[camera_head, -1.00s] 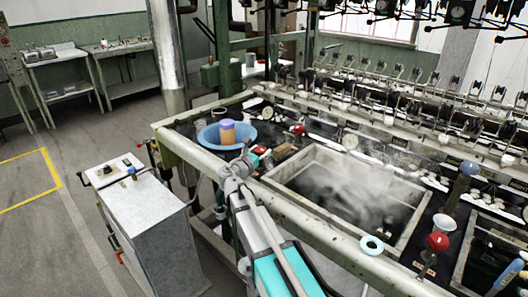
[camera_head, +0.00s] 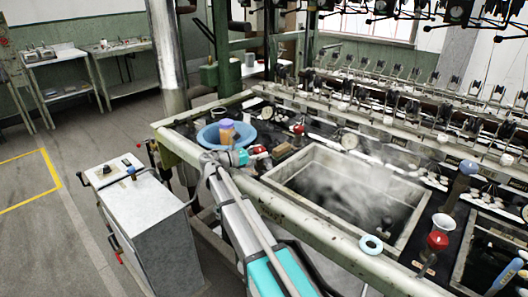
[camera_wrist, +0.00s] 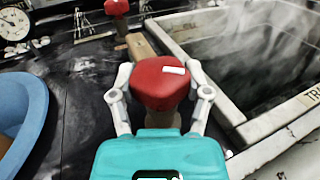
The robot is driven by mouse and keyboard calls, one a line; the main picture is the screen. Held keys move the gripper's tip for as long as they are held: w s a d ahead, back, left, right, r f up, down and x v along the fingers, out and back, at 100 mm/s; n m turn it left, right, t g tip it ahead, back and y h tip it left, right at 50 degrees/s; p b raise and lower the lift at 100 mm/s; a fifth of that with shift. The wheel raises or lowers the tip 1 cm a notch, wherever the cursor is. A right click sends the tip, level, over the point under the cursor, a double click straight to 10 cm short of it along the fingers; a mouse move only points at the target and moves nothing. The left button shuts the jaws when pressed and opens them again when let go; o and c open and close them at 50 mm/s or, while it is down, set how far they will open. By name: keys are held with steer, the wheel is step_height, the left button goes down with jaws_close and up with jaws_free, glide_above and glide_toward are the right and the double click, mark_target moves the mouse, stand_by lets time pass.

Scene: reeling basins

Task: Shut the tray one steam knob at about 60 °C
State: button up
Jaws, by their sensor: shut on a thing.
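A red steam knob (camera_wrist: 160,84) with a small white mark on top stands on a brownish stem in the wrist view. My gripper (camera_wrist: 161,98) has its two pale fingers on either side of the knob, shut on it. In the head view my gripper (camera_head: 248,156) is at the basin's left corner, with the red knob (camera_head: 259,149) partly hidden behind it. A round white dial (camera_wrist: 13,24) shows at the wrist view's top left; its reading is too small to tell. The steaming tray (camera_head: 405,238) lies to the right.
A second red knob (camera_wrist: 117,6) and a wooden block (camera_wrist: 139,46) lie beyond. Steam blurs the tray.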

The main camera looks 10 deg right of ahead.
steer(key=shift+w+a+m+g+h, duration=0.15)
steer(key=shift+m+g+h, duration=0.15)
steer(key=shift+m+g, duration=1)
steer(key=shift+g, duration=0.4)
steer(key=o, duration=1)
steer(key=shift+a, duration=0.1)
steer(key=shift+o, duration=0.9)
steer(key=a, duration=1.1)
steer(key=shift+s+a, duration=0.4)
